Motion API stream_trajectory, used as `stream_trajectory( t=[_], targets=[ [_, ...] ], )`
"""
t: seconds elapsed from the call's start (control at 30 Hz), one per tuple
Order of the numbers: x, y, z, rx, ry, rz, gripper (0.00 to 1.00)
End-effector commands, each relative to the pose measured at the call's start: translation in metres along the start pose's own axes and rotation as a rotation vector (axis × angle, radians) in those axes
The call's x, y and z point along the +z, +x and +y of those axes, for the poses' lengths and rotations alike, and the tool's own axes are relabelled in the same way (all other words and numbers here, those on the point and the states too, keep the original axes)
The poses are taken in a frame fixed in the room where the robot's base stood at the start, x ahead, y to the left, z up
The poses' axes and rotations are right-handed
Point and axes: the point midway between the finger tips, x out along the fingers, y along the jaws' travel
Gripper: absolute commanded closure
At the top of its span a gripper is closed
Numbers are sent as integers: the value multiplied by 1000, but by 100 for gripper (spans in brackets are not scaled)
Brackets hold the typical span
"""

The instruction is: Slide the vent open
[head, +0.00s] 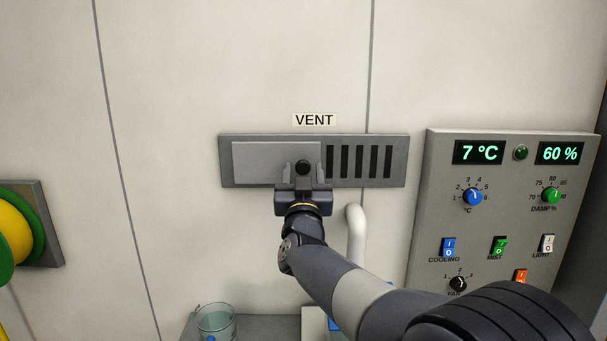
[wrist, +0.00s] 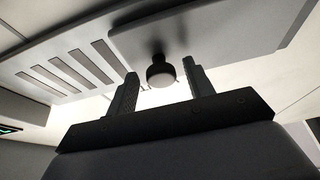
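The vent (head: 397,160) is a grey frame on the wall under a VENT label (head: 314,120). A flat sliding cover (head: 262,160) sits over its left part, and several dark slots (head: 360,161) show uncovered on the right. A round black knob (head: 303,167) stands out near the cover's right end; it also shows in the wrist view (wrist: 161,74). My gripper (head: 304,172) is open, with one finger on each side of the knob. In the wrist view a gap shows between the knob and each finger.
A control panel (head: 487,225) with displays, knobs and switches stands to the right. A pale curved pipe (head: 356,235) is below the vent. A glass (head: 216,321) stands on a surface at the bottom. A yellow and green reel (head: 18,235) is at the left.

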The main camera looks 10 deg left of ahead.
Motion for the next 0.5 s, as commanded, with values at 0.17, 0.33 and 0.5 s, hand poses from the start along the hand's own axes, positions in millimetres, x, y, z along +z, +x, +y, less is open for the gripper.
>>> stream_trajectory(
  t=[0.17,0.33,0.5],
  targets=[
    [0,0,0,0,0,0,48],
    [0,-6,0,-1,0,0,48],
    [2,-29,-1,-2,1,-1,48]
  ],
)
